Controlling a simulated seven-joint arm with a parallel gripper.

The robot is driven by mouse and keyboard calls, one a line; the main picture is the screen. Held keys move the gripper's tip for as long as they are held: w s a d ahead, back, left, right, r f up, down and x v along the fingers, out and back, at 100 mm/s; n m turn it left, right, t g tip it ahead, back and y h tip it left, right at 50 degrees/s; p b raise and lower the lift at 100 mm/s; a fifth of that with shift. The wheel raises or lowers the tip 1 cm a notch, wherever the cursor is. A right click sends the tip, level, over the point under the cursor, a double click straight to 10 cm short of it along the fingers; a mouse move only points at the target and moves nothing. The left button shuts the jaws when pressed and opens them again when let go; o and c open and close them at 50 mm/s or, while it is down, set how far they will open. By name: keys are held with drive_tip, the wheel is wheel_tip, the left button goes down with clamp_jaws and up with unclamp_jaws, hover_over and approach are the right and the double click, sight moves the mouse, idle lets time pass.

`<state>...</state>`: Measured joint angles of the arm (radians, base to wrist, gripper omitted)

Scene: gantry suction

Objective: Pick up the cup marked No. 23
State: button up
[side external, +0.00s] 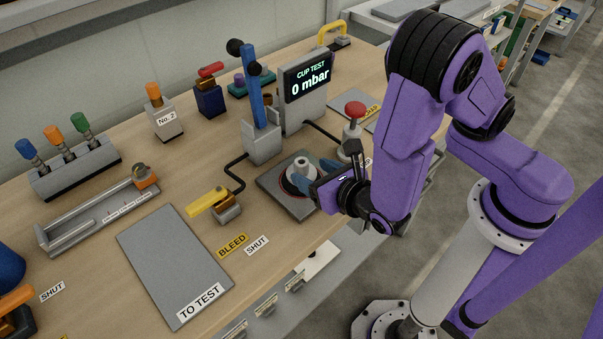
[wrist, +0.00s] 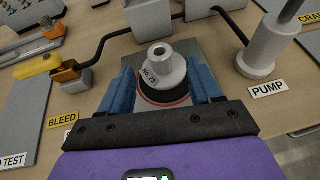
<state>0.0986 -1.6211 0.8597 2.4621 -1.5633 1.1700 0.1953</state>
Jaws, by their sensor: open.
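The cup marked No. 23 (wrist: 165,72) is a pale grey fitting with a black lower skirt. It stands upright inside a red ring on a grey plate (wrist: 120,50). It also shows in the side view (side external: 301,166), partly behind a blue finger. My gripper (wrist: 162,80) has its two blue fingers apart, one on each side of the cup. I cannot tell whether either finger touches it. In the side view my gripper (side external: 306,178) is low over the plate (side external: 270,184), and its dark body hides the plate's right side.
A display post (side external: 306,80) reading 0 mbar and a blue-handled lever (side external: 257,100) stand behind the plate. A yellow bleed valve (side external: 212,201) is to the left, beside the TO TEST pad (side external: 175,262), which is bare. A red-knobbed pump (side external: 354,115) stands to the right.

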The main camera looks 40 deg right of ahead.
sight(304, 165)
drive_tip(key=shift+r+x, duration=0.15)
drive_tip(key=shift+x, duration=1.6)
drive_tip(key=shift+r+x, duration=0.1)
drive_tip(key=shift+x, duration=1.7)
drive_tip(key=shift+d, duration=0.1)
clamp_jaws()
drive_tip(key=shift+r, duration=0.1)
